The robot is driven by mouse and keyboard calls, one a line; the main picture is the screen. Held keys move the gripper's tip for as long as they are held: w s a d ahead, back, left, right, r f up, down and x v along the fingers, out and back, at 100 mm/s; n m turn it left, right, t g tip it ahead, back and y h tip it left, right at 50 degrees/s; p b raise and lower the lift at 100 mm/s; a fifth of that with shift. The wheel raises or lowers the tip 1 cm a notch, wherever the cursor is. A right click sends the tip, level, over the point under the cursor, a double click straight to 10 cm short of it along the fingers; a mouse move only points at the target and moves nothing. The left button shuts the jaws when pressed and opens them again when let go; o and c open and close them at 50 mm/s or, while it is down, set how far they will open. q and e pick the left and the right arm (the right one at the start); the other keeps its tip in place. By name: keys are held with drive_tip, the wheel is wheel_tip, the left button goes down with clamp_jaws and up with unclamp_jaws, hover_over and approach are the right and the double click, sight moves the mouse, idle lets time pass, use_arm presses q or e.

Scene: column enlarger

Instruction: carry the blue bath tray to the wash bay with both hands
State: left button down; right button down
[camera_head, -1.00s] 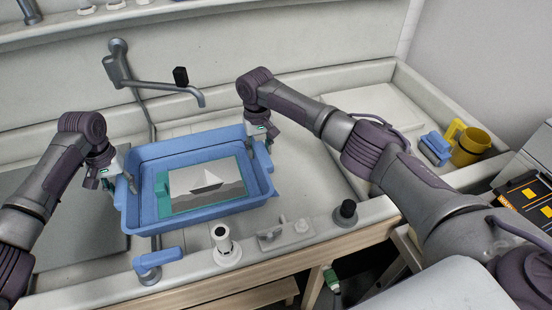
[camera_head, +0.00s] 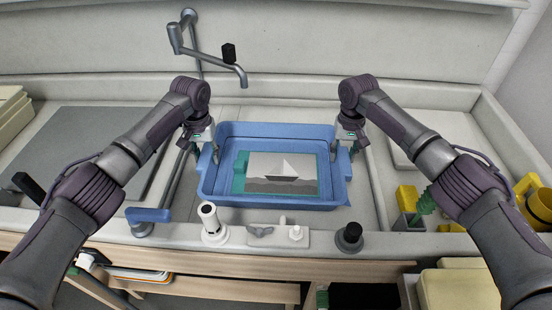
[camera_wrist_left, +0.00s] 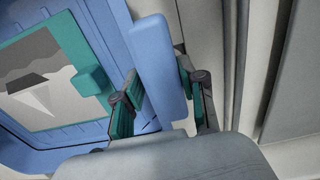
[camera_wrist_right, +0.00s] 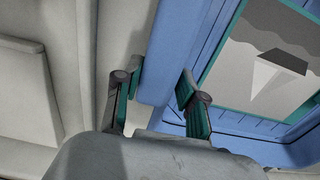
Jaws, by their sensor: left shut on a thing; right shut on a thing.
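The blue bath tray (camera_head: 275,203) is in the middle of the head view, over the sink counter. A picture of a white sailboat on grey (camera_head: 283,173), with a teal border and teal tab, lies flat inside it. My left gripper (camera_head: 205,155) is shut on the tray's left side; the left wrist view shows its fingers around the blue handle (camera_wrist_left: 158,70). My right gripper (camera_head: 346,150) is shut on the tray's right side, with its fingers around the blue handle (camera_wrist_right: 160,60) in the right wrist view. The tray looks level. I cannot tell whether its underside touches the counter.
A grey tap (camera_head: 210,55) reaches out behind the tray. Along the front ledge stand a blue lever (camera_head: 148,215), a white spout (camera_head: 211,222) and a black knob (camera_head: 350,236). A yellow mug (camera_head: 535,205) is at the right. A grey board (camera_head: 95,150) lies at the left.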

drive_tip(key=shift+d, duration=0.1)
